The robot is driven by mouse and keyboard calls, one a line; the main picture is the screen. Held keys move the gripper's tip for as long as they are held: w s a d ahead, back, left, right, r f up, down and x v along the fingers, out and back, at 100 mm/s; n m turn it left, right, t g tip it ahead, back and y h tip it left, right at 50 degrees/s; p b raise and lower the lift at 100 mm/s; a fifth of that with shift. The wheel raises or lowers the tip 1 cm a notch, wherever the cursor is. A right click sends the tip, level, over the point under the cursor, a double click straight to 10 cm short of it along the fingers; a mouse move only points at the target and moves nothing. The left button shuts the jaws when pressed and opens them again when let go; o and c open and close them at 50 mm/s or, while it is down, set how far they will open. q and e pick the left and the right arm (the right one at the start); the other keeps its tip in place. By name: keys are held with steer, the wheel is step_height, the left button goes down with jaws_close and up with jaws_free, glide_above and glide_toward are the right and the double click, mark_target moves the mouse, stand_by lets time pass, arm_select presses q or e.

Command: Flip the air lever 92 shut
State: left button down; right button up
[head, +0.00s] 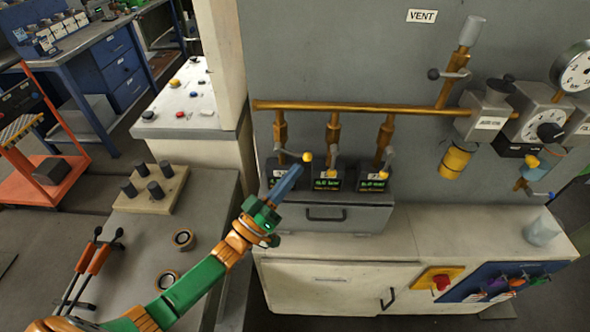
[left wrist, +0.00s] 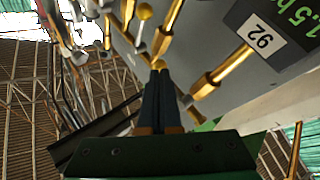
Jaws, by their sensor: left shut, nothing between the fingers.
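Three brass air valves stand in a row on the grey panel, above small boxes with green displays. The left valve's lever ends in a yellow knob (head: 307,157). The middle lever's knob (head: 328,174) and right lever's knob (head: 382,174) sit lower, by the displays. A white label reading 92 (left wrist: 262,38) shows in the left wrist view beside a brass pipe; valve numbers are unreadable in the head view. My left gripper (head: 298,168) is shut and empty, its tips just beside the left knob.
A horizontal brass pipe (head: 350,107) runs above the valves. A drawer box (head: 345,213) with a handle is below them. A red button on a yellow plate (head: 440,281) is at the lower right. A bench with black pegs (head: 153,190) stands left of my left arm.

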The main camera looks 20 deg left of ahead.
arm_select(q)
steer(key=shift+w+d+r, duration=0.25)
steer(key=shift+w, duration=0.25)
